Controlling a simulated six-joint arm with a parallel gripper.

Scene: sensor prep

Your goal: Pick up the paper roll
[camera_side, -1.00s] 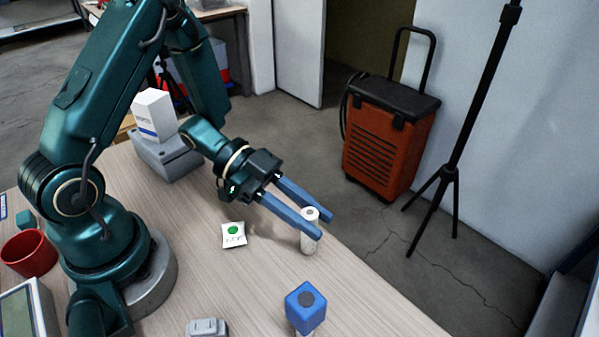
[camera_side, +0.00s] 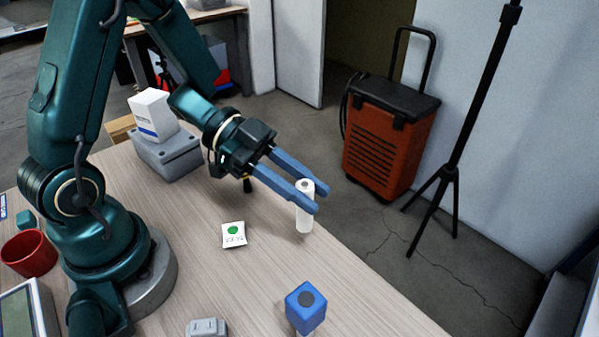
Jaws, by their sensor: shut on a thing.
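The paper roll (camera_side: 304,219) is a white upright cylinder with a dark hole in its top. My gripper (camera_side: 319,199) has two blue fingers, one on each side of the roll near its upper end, and is shut on it. The near finger hides part of the roll's upper side. The roll's lower end appears a little above the wooden table (camera_side: 200,280), close to the table's right edge.
A white card with a green dot (camera_side: 233,234) lies left of the roll. A blue block with a dark round top mark (camera_side: 306,306) stands nearer the camera. A white box (camera_side: 153,114) sits on a grey case (camera_side: 168,155). A red cup (camera_side: 30,253) stands at the left.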

